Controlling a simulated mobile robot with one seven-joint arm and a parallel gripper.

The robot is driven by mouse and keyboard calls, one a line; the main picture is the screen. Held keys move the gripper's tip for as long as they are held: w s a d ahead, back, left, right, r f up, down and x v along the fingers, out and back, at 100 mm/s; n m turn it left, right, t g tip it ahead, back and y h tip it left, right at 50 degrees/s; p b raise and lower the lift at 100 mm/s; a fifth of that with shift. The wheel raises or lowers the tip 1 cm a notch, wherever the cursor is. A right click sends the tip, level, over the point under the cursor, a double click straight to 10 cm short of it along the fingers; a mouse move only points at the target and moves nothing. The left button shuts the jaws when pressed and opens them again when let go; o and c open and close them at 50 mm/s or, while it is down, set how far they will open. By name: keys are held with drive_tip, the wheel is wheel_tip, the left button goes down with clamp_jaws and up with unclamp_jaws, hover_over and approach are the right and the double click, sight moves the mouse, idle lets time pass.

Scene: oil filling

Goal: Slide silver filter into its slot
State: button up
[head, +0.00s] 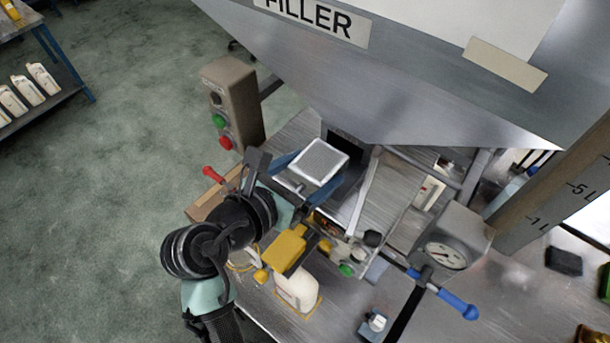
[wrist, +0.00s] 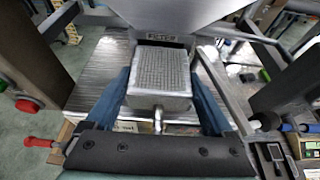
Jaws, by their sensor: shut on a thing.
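The silver filter (head: 318,161) is a square block with a mesh top and a short handle toward me. It also shows in the middle of the wrist view (wrist: 159,71). My gripper (head: 309,172) has its two blue fingers on either side of the filter, shut on it. In the wrist view the fingers (wrist: 160,92) flank the filter's left and right sides. The slot (head: 343,148) is a dark opening under the hopper, just beyond the filter. In the wrist view a FILTER label (wrist: 161,40) sits right behind the filter, which hides most of the opening.
The large grey hopper (head: 400,75) overhangs from above. A control box (head: 233,105) with green and red buttons stands at left. A white bottle (head: 297,289) stands below a yellow part (head: 284,250). A gauge (head: 447,247) and a blue-handled lever (head: 457,304) are at right.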

sight(322, 162)
drive_tip(key=shift+r+b+x, duration=0.15)
drive_tip(key=shift+b+x, duration=0.35)
drive_tip(key=shift+x, duration=0.25)
drive_tip(key=shift+r+b+x, duration=0.15)
drive_tip(key=shift+b+x, duration=0.3)
drive_tip(key=shift+x, duration=0.3)
drive_tip(key=shift+w+d+f, duration=0.1)
drive_tip(key=shift+f, duration=0.7)
drive_tip(key=o, duration=1.3)
drive_tip(key=shift+f, duration=0.1)
drive_tip(key=b+v, duration=0.3)
drive_tip(key=v, duration=1)
